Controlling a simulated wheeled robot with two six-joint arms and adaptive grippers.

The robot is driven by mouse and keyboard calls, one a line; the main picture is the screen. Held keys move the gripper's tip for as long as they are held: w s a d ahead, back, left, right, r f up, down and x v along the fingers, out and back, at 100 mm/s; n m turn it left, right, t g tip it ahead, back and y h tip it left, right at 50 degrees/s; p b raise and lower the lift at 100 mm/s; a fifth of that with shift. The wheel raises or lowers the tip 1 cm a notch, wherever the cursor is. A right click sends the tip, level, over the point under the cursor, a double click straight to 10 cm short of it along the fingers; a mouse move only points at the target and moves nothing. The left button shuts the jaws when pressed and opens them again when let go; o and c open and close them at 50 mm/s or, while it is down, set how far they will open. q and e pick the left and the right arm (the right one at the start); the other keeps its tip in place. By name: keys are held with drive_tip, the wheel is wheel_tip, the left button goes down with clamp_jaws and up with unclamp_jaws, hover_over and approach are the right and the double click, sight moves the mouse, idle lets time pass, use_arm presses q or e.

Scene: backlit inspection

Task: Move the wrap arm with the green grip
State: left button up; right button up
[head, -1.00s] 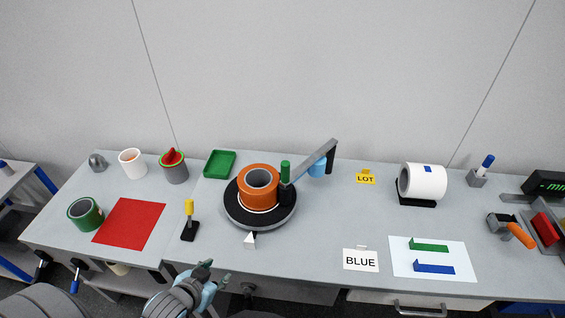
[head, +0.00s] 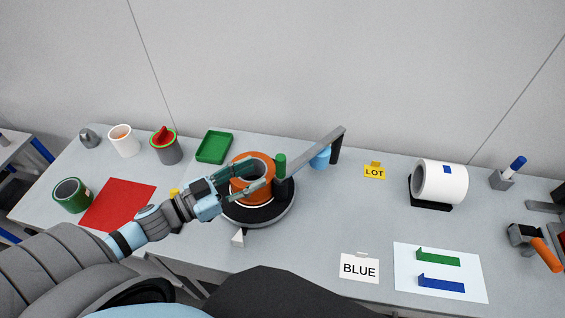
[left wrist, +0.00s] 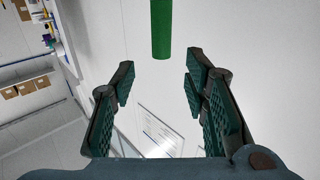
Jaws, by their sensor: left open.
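The wrap arm (head: 318,151) is a grey bar running from the turntable to a post at the back right. Its upright green grip (head: 280,166) stands beside an orange roll (head: 248,190) on the black turntable (head: 262,212). My left gripper (head: 245,183) is open and appears over the orange roll, just left of the green grip. In the left wrist view the green grip (left wrist: 161,30) shows at the top, beyond and between the open fingers (left wrist: 160,85), with nothing between the pads. My right gripper is not in view.
A light-blue cylinder (head: 320,158) sits under the arm's far end. A green tray (head: 214,147) lies behind left. The table between is clear.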

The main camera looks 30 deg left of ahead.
sight(281, 161)
use_arm(q)
drive_tip(key=p+x, duration=0.2)
drive_tip(key=x, duration=0.6)
drive_tip(key=shift+w+a+f+p, duration=0.1)
drive_tip(key=shift+w+p, duration=0.05)
drive_tip(key=shift+p, duration=0.25)
drive_tip(key=shift+w+d, duration=0.25)
drive_tip(key=shift+d, duration=0.05)
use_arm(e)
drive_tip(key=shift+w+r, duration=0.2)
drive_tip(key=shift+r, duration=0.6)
use_arm(q)
drive_tip(key=shift+s, duration=0.1)
drive_tip(key=shift+f, duration=0.1)
clamp_jaws()
